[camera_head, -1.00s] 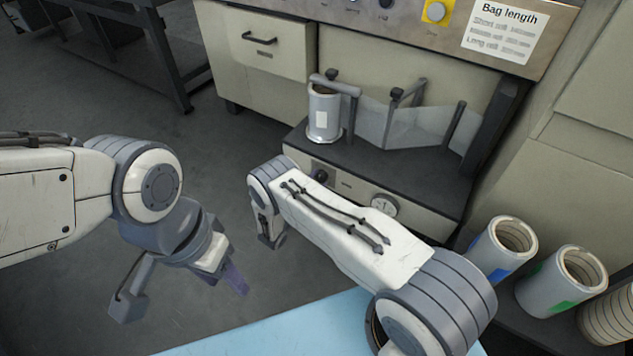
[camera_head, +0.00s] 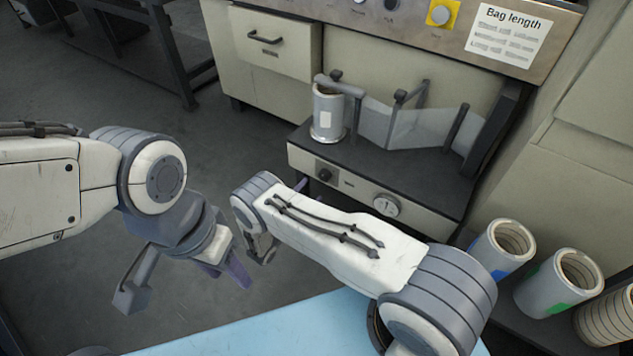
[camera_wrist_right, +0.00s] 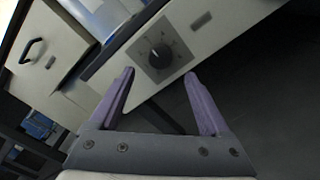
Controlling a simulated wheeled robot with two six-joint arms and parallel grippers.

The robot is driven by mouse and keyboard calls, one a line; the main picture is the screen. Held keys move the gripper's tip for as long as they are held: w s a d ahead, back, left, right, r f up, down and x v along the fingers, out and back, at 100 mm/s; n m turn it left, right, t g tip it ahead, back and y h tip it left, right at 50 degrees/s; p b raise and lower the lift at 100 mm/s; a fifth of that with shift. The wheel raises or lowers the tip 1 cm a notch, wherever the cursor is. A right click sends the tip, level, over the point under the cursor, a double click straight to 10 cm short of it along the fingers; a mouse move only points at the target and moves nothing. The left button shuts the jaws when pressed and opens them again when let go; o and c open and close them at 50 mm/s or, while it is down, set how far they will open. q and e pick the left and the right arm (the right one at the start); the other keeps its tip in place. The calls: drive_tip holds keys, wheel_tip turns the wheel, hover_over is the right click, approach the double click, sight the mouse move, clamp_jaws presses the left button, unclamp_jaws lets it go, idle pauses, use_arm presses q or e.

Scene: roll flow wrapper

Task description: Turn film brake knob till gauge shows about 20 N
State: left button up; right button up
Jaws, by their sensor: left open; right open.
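The film brake knob (camera_head: 325,175) is a small black dial on the front panel of the film unit. In the right wrist view the knob (camera_wrist_right: 159,56) sits on a dark square plate with marks around it. My right gripper (camera_wrist_right: 160,85) is open, its purple fingers apart below the knob and not touching it. The round white gauge (camera_head: 386,205) is right of the knob; its reading is too small to tell. My left gripper (camera_head: 185,285) is open and empty over the floor at the left, away from the panel.
A film roll (camera_head: 327,112) stands on the dark deck, with clear film (camera_head: 405,128) running right between posts. Several spare rolls (camera_head: 503,250) stand at the lower right. A light blue surface (camera_head: 260,330) lies in front. A bag length sign (camera_head: 508,36) is above.

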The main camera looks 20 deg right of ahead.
drive_tip(key=v, duration=0.4)
drive_tip(key=shift+s+p, duration=0.1)
drive_tip(key=shift+p, duration=0.2)
drive_tip(key=s+a+r+m+g+y+p, duration=0.1)
drive_tip(key=s+a+r+m+g+y, duration=0.25)
drive_tip(key=r, duration=0.75)
drive_tip(key=s+r+m+g+h+p, duration=0.1)
drive_tip(key=s+r+m+g, duration=0.4)
drive_tip(key=r, duration=0.7)
drive_tip(key=s+a+r+g+y+p, duration=0.1)
drive_tip(key=s+a+r+y, duration=0.2)
drive_tip(key=s+r+y, duration=0.6)
drive_tip(key=s+a+r+g+y+p, duration=0.15)
drive_tip(key=s+a+r+y, duration=0.35)
drive_tip(key=s, duration=0.8)
wheel_tip(320, 180, up, 39)
drive_tip(key=d+h+p, duration=0.1)
drive_tip(key=d+p, duration=0.1)
drive_tip(key=p, duration=3.5)
drive_tip(key=shift+w+m+p, duration=0.15)
drive_tip(key=shift+m+p, duration=0.25)
drive_tip(key=shift+m, duration=0.05)
